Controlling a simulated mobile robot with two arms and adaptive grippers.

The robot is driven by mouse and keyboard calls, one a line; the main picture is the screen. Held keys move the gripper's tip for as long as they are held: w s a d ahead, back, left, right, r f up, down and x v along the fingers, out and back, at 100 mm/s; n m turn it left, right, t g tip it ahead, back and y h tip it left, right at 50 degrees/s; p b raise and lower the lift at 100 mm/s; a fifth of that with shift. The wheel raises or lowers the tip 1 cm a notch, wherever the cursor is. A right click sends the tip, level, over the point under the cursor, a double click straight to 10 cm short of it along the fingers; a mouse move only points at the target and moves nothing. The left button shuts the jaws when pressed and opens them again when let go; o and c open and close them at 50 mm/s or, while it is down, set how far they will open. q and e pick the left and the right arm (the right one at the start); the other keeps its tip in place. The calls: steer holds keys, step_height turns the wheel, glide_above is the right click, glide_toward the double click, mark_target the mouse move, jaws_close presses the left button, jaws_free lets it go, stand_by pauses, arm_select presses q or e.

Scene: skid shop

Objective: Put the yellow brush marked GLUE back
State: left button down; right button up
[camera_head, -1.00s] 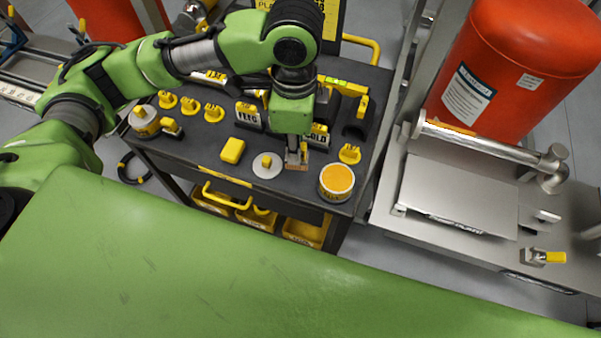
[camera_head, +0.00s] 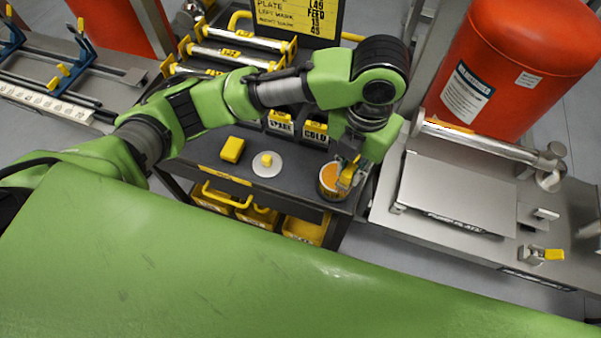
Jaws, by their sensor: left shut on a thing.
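A yellow brush (camera_head: 345,181) is held by my left gripper (camera_head: 350,166) over the round tin (camera_head: 333,194) at the front right of the dark cart top. The tin has a white label and an orange inside. The gripper is shut on the brush's upper part. The brush is tilted, and its lower end overlaps the tin's opening; I cannot tell if it touches the tin. The GLUE marking is too small to read. My right gripper does not show.
A yellow block (camera_head: 232,149) and a white disc with a yellow knob (camera_head: 267,164) stand left of the tin on the cart (camera_head: 295,185). Labelled holders (camera_head: 315,133) stand behind. A steel bench (camera_head: 455,195) is at right. My green arm hides part of the cart.

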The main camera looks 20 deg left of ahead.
arm_select(q)
steer(key=shift+d+m, duration=0.2)
steer(key=shift+m, duration=0.2)
steer(key=w+a+f+p, duration=0.2)
steer(key=a+f, duration=0.2)
steer(key=w+a+f+p, duration=0.2)
steer(key=a+f, duration=0.2)
steer(key=w+a+f+p, duration=0.1)
steer(key=w+a+f, duration=0.1)
steer(key=a+f, duration=0.2)
steer(key=shift+w+a+f+p, duration=0.1)
steer(key=shift+a+f+p, duration=0.1)
steer(key=shift+p, duration=0.2)
steer(key=shift+f, duration=0.3)
